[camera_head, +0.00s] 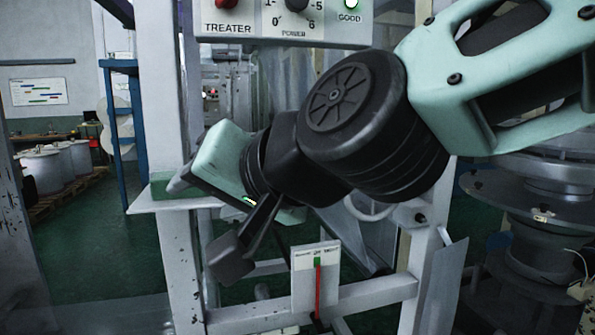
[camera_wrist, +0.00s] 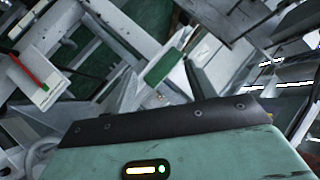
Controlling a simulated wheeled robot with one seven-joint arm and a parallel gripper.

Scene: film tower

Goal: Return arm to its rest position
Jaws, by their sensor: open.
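My arm reaches in from the upper right of the head view, bent at a black joint. My gripper (camera_head: 178,184) points down and left, close to a small white ledge (camera_head: 172,206) with a green top; I cannot tell whether it touches. In the wrist view, the fingers of my gripper (camera_wrist: 162,88) stand apart beyond the dark edge of the teal wrist housing. Nothing shows held between them. The ledge's green patch (camera_wrist: 164,62) shows beyond the fingers.
A white frame (camera_head: 370,293) stands below my arm. It carries a plate with a red lever (camera_head: 318,290), also in the wrist view (camera_wrist: 28,72). A control panel (camera_head: 285,22) is above. A blue stand (camera_head: 133,140) is left, metal rollers (camera_head: 545,215) right. Green floor lies open at left.

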